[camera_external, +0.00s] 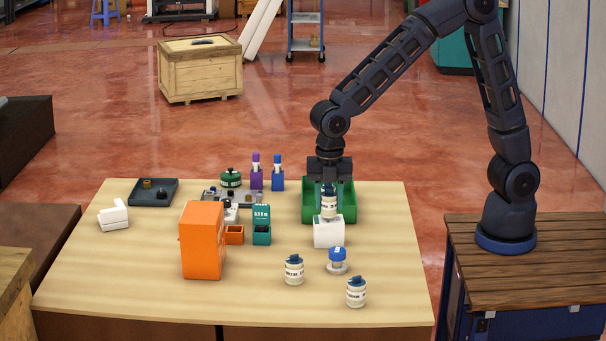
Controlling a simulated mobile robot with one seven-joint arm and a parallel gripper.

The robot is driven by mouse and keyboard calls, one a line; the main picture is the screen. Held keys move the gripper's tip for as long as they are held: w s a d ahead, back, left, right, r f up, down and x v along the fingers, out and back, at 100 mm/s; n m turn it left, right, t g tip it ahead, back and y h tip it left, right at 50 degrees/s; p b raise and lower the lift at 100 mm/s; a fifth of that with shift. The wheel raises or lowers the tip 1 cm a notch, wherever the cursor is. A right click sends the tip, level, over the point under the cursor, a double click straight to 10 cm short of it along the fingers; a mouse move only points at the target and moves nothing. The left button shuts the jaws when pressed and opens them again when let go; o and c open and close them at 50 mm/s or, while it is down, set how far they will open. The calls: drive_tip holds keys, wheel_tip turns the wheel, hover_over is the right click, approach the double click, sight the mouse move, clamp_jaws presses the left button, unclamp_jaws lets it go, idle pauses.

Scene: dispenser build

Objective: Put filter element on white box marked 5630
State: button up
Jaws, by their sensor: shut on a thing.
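My gripper (329,187) points straight down over the right part of the table, shut on a white canister with dark print and a dark blue top, which I take as the filter element (328,208). The canister is upright, directly over a white box (328,235). Its bottom is at the box's top; I cannot tell whether it touches or hovers slightly. No number is readable on the box. Two similar white canisters stand in front, one left (294,270) and one right (356,292).
A green bin (312,213) is right behind the white box. A blue-topped part (337,261) stands just in front. A teal dispenser (262,226) and a tall orange box (202,241) stand to the left. The front left tabletop is clear.

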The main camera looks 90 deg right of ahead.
drive_tip(key=shift+f, duration=0.45)
drive_tip(key=shift+f, duration=0.1)
drive_tip(key=o, duration=1)
wheel_tip(320, 180, up, 12)
drive_tip(key=shift+r, duration=0.15)
